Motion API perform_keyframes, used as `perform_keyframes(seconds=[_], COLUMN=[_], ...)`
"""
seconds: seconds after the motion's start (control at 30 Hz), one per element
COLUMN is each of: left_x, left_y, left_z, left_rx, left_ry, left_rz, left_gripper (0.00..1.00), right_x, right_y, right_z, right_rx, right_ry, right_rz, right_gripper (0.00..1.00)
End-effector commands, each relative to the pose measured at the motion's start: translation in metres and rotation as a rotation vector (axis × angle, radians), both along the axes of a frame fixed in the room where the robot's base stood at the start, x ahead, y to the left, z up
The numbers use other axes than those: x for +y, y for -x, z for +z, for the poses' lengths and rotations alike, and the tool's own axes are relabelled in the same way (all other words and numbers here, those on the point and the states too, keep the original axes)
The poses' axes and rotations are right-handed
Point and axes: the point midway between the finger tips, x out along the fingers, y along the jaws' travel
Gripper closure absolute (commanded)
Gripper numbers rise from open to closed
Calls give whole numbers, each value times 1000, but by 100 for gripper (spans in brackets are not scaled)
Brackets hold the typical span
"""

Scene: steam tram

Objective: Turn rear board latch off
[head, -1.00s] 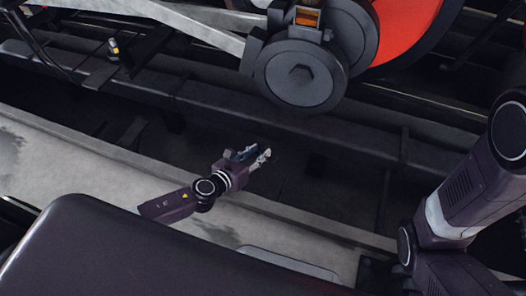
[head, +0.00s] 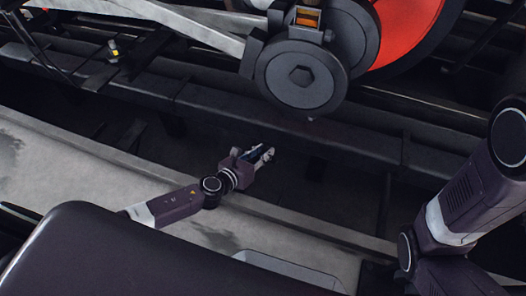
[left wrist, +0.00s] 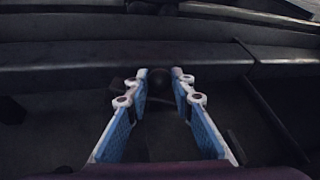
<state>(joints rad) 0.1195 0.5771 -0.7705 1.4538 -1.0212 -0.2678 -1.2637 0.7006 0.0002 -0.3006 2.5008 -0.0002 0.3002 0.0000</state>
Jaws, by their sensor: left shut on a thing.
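My left gripper (head: 265,153) is in the middle of the head view, in front of the dark recess below a long beam. The knob appears to be the rear board latch. What lies below it is too dark to make out, and the latch cannot be told apart in the head view. My right gripper is out of view; only part of its arm shows at the right.
A long dark beam (head: 225,110) runs across behind my left gripper. Above it are a grey round hub (head: 300,76) and a red wheel (head: 412,32). A pale ledge (head: 60,165) runs along the near side. A small yellow-marked fitting (head: 114,52) is at the upper left.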

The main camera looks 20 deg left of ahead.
Motion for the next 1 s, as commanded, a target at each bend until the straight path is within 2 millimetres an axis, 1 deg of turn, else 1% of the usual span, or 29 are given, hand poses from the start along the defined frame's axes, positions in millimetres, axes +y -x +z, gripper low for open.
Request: perform_keyframes(seconds=[0.13,0.23,0.4,0.5,0.7,1.0], left_x=[0,-3,-8,-10,-11,-10], left_y=[0,-3,-10,-14,-21,-22], left_z=[1,3,5,3,2,1], left_rx=[-1,-1,0,1,-1,-3], left_ry=[1,4,6,5,2,0], left_rz=[7,44,176,259,378,405], left_gripper=[100,100,100,100,100,100], right_x=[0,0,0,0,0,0], right_y=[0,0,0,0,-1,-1], right_z=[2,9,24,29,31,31], right_rx=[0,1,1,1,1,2], right_ry=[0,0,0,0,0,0], right_rz=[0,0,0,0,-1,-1], right_gripper=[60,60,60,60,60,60])
